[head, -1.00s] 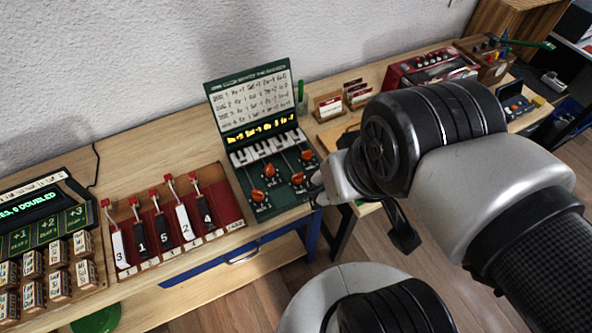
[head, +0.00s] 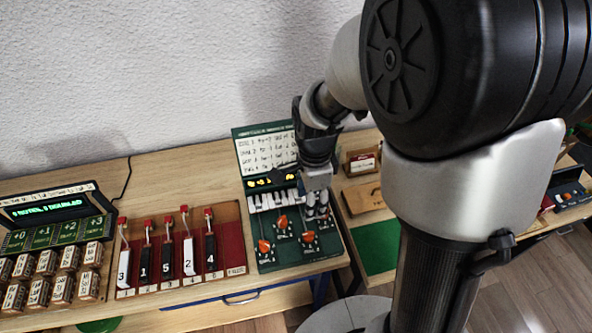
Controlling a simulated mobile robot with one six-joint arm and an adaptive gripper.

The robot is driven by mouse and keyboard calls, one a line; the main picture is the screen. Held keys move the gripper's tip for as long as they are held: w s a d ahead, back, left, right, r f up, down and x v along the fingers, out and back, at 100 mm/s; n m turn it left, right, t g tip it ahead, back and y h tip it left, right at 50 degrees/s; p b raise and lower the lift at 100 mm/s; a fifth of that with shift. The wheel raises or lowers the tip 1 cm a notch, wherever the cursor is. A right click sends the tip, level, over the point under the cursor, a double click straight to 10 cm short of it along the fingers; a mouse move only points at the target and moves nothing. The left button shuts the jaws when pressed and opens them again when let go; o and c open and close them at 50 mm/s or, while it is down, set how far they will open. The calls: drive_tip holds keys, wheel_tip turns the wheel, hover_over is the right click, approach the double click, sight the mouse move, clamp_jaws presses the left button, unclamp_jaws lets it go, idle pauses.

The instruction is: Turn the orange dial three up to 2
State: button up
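The green dial panel (head: 290,258) lies flat on the desk and carries several orange dials. One orange dial (head: 264,246) is at the front left, another (head: 283,222) behind it, and another (head: 309,237) at the front right. A further dial at the back right is mostly hidden by my gripper. The small labels are too blurred to read, so I cannot tell which is dial three or its setting. My gripper (head: 318,212) points down over the back right of the panel, behind the front-right dial. Its fingertips are too small to judge their opening.
A red tray (head: 232,245) of numbered levers is at left, beside a lit display box (head: 47,207). A wooden card holder (head: 361,160) stands right of the panel.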

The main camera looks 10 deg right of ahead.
sight(308, 233)
wheel_tip(308, 233, down, 17)
drive_tip(key=b, duration=0.5)
drive_tip(key=shift+s+f, duration=0.1)
drive_tip(key=c, duration=1.1)
